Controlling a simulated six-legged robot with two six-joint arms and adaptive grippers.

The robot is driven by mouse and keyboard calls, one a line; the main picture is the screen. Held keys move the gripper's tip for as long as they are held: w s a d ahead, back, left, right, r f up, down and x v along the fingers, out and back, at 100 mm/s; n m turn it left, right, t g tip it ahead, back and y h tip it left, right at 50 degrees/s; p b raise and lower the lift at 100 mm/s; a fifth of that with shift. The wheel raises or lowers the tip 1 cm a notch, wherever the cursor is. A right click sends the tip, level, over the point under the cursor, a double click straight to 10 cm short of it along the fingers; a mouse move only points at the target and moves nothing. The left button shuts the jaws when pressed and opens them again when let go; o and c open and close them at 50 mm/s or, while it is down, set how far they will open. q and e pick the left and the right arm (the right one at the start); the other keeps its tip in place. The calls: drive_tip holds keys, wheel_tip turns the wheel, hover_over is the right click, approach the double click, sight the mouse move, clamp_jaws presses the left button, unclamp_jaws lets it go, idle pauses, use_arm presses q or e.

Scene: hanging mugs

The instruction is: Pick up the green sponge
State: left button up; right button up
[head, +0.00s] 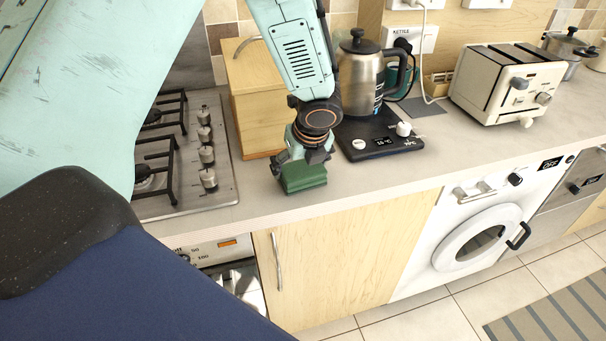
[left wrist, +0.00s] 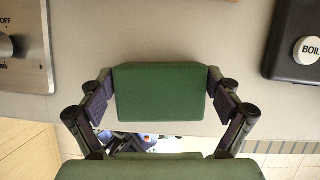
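The green sponge (head: 304,178) is a dark green block at the front part of the counter, right of the hob. My left gripper (head: 302,160) points down over it. In the left wrist view the sponge (left wrist: 160,92) lies between the two finger pads, which meet its left and right sides, so the gripper (left wrist: 160,90) is shut on it. Whether the sponge's underside touches the counter is hidden. My right gripper is not in view.
A wooden bread box (head: 259,105) stands close behind the gripper. A kettle (head: 362,78) on a dark base (head: 378,139) is to the right, then a toaster (head: 506,84). The gas hob (head: 222,178) is to the left. The counter's front edge (head: 330,198) is near.

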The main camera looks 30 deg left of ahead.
sight(301, 164)
use_arm(q)
drive_tip(key=shift+w+d, duration=0.1)
drive_tip(key=shift+d, duration=0.05)
drive_tip(key=c, duration=0.3)
drive_tip(key=shift+a, duration=0.25)
drive_tip(key=shift+c, duration=0.3)
wheel_tip(301, 164, up, 10)
drive_tip(key=p, duration=0.3)
drive_tip(key=shift+f, duration=0.1)
drive_tip(key=shift+d, duration=0.1)
drive_tip(key=shift+w, duration=0.1)
drive_tip(key=o, duration=0.3)
drive_tip(key=c, duration=0.3)
drive_tip(key=shift+c, duration=0.4)
